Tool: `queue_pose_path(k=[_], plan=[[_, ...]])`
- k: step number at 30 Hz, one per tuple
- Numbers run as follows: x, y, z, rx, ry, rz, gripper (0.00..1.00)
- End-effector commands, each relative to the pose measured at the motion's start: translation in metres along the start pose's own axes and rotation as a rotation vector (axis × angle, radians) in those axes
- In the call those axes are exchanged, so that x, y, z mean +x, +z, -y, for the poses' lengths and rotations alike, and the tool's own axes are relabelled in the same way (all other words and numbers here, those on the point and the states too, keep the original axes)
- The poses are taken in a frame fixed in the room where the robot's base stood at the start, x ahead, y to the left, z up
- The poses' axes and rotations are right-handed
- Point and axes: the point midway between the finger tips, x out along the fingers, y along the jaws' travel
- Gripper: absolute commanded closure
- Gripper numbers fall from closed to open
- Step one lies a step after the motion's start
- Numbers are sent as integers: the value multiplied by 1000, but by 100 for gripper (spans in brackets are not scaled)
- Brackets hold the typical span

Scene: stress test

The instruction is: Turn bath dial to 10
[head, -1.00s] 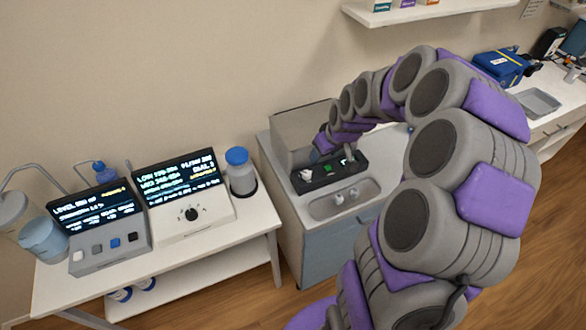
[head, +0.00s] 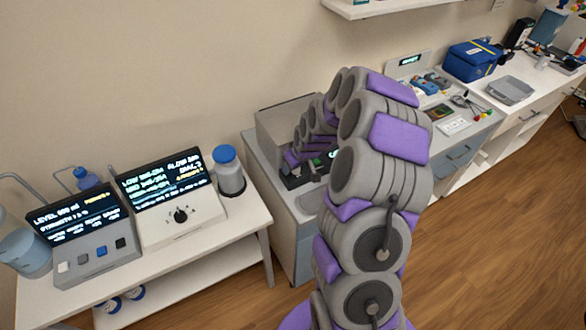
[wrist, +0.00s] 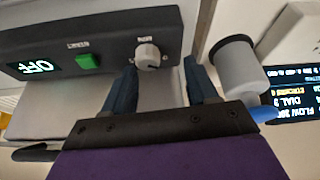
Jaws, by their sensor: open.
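A grey round dial (wrist: 147,57) sits on a dark control panel (wrist: 105,32), beside a green square button (wrist: 88,62) and a lit display reading OFF (wrist: 38,67), all upside down in the wrist view. My gripper (wrist: 160,66) is open, its two dark fingers pointing at the panel. The dial shows between and just beyond the fingertips, closer to the left one; contact cannot be told. In the head view my arm hides most of the dark panel (head: 291,181) and my gripper. A separate black dial (head: 180,216) is on the white console (head: 200,209) at left.
A blue-capped bottle (head: 229,176) stands between the white console and the panel's cabinet; it also shows at right in the wrist view (wrist: 238,66). A grey console (head: 97,253) with several buttons is at far left. The wooden floor (head: 490,230) at right is clear.

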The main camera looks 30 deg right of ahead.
Motion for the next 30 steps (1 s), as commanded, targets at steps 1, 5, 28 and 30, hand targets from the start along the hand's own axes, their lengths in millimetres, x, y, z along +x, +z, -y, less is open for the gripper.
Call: queue_pose_path(k=[1,5,28,30], plan=[[9,2,-2,3,-3,2,42],[21,2,-6,4,-7,2,42],[26,2,-1,1,-3,2,75],[26,1,-1,1,-2,1,82]])
